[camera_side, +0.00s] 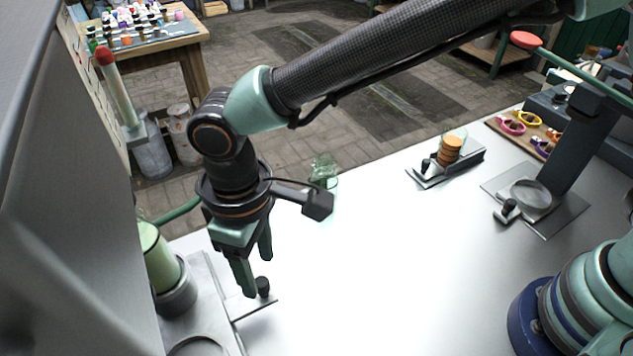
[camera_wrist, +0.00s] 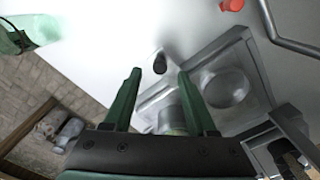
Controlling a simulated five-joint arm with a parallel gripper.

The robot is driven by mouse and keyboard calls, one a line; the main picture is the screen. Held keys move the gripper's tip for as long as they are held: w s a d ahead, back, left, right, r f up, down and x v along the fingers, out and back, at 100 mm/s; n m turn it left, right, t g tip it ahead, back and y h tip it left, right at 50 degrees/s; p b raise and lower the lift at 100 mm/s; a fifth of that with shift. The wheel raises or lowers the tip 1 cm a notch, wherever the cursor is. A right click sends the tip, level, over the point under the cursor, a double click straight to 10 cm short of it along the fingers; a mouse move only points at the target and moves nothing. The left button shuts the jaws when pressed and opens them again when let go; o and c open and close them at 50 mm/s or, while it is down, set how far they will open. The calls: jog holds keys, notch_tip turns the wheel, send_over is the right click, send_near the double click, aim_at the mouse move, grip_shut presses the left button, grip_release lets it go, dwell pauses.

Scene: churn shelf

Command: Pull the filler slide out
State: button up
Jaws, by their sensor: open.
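The filler slide (camera_side: 247,306) is a flat grey plate with a short black knob (camera_side: 263,287). It sticks out of the grey station at the lower left of the side view. My gripper (camera_side: 257,275) points down over the slide, jaws open, with its fingertips close to the knob. In the wrist view the knob (camera_wrist: 160,63) shows between the two green fingers (camera_wrist: 159,72), near their tips. I cannot tell whether either finger touches it. A pale green cylinder (camera_side: 158,258) stands in a grey round holder beside the slide, partly hidden by a finger in the wrist view.
A clear glass (camera_side: 323,172) stands near the counter's far edge. A slide unit with stacked orange discs (camera_side: 451,150) and a press with a round dish (camera_side: 531,195) stand to the right. A board with coloured rings (camera_side: 528,120) lies behind. The middle of the white counter is clear.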

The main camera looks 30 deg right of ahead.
aim_at(261, 282)
jog(key=shift+f, duration=1.75)
grip_shut()
